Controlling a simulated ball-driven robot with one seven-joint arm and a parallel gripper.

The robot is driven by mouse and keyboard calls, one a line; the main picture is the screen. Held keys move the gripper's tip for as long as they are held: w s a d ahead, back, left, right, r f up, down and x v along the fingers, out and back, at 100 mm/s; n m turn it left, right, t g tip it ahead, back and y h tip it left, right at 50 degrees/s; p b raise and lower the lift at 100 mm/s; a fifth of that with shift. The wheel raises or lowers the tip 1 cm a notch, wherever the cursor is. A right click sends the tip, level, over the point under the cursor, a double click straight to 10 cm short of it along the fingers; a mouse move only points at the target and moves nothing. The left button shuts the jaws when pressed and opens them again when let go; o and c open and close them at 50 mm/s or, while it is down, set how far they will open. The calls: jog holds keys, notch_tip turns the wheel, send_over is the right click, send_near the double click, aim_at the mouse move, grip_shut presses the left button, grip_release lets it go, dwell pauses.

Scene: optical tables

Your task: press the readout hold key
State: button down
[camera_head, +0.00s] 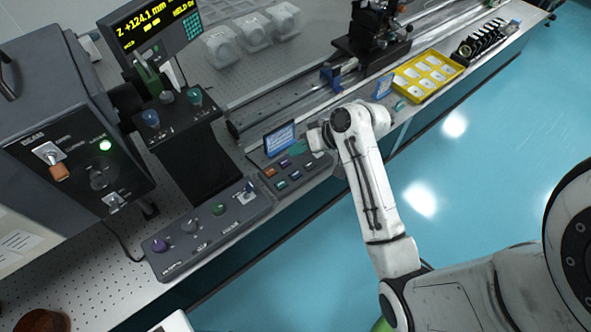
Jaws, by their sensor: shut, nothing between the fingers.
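The readout (155,22) is at the top left, with yellow digits "Z +124.1 mm" and small text at its right, too small to read surely. A dark key box (268,183) with several small coloured keys stands at the table's front edge, a blue label sign (279,138) behind it. I cannot tell which key is the hold key. My gripper (303,146) is shut and empty, by the right end of the key box near the sign. My wrist partly hides its fingers, and I cannot tell if they touch a key.
A long knob panel (215,226) lies left of the key box. A grey lamp-lit unit (60,120) and a dark knob stand (190,160) are further left. A yellow tray (428,75) and a rail stage (370,45) stand to the right. Blue floor is clear in front.

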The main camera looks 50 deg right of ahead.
jog(key=shift+w+d+r, duration=0.1)
jog(key=shift+d+r, duration=0.1)
jog(key=shift+d, duration=0.1)
jog(key=shift+f, duration=0.15)
jog(key=b, duration=0.6)
send_over(299, 174)
notch_tip(299, 174, down, 7)
jog(key=shift+r, duration=0.1)
jog(key=shift+f+b, duration=0.55)
jog(key=shift+f, duration=0.35)
jog(key=shift+f, duration=0.1)
dwell(1.0)
jog(key=shift+f, duration=0.3)
